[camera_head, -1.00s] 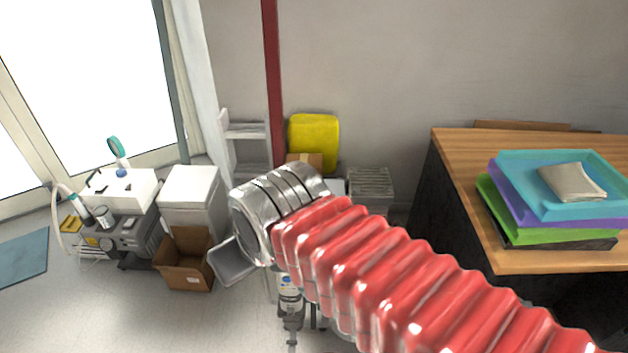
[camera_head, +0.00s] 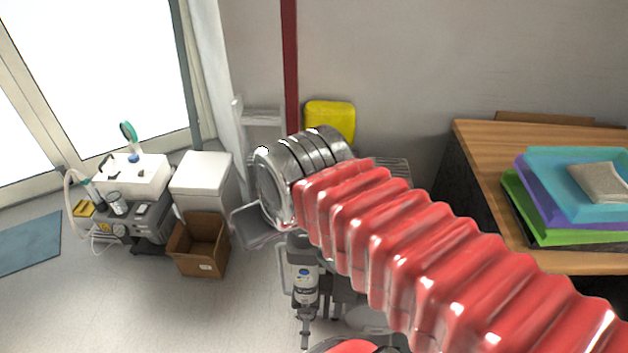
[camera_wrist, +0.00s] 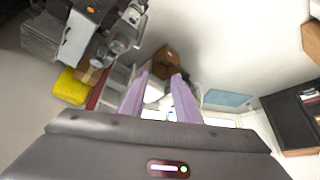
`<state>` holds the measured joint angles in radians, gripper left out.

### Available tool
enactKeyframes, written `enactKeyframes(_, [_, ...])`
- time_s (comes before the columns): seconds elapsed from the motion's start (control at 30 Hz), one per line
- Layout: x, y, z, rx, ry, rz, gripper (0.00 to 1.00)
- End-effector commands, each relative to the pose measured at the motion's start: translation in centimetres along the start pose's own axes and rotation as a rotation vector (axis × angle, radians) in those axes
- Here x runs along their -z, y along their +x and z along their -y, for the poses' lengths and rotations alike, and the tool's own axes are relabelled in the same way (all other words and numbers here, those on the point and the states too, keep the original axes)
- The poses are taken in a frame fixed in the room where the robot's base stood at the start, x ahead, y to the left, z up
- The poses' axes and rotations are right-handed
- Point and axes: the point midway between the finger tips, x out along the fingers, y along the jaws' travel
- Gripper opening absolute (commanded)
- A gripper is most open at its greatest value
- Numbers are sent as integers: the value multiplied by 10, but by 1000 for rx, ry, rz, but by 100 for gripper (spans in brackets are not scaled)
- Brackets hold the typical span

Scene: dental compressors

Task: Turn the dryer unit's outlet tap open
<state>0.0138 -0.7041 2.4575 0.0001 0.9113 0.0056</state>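A grey unit with an upright cylinder and a blue-marked label (camera_head: 305,285) stands on the floor just below my arm's silver end; it may be the dryer unit, but my arm hides much of it. In the wrist view, equipment with clear rounded bowls (camera_wrist: 120,40) lies at the upper left; I cannot tell whether it is the same unit. I cannot make out an outlet tap in either view. My gripper (camera_wrist: 160,75) shows two pale purple fingers, spread apart with nothing held between them. It is apart from the equipment and hidden in the head view.
A cardboard box (camera_head: 200,247), a white cabinet (camera_head: 203,180) and a cart of equipment (camera_head: 140,220) stand left. A yellow case (camera_head: 331,121) is behind my arm. A wooden desk (camera_head: 480,150) with stacked trays (camera_head: 560,210) is right. The floor at front left is clear.

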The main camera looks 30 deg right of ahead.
Motion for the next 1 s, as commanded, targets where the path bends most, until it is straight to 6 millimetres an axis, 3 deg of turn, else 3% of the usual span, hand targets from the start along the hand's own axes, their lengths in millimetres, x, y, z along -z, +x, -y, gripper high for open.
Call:
enactKeyframes(0.47, [93, 15, -41, -44, 127, 104, 30])
enactKeyframes(1.0, [186, 76, -110, -88, 284, 223, 30])
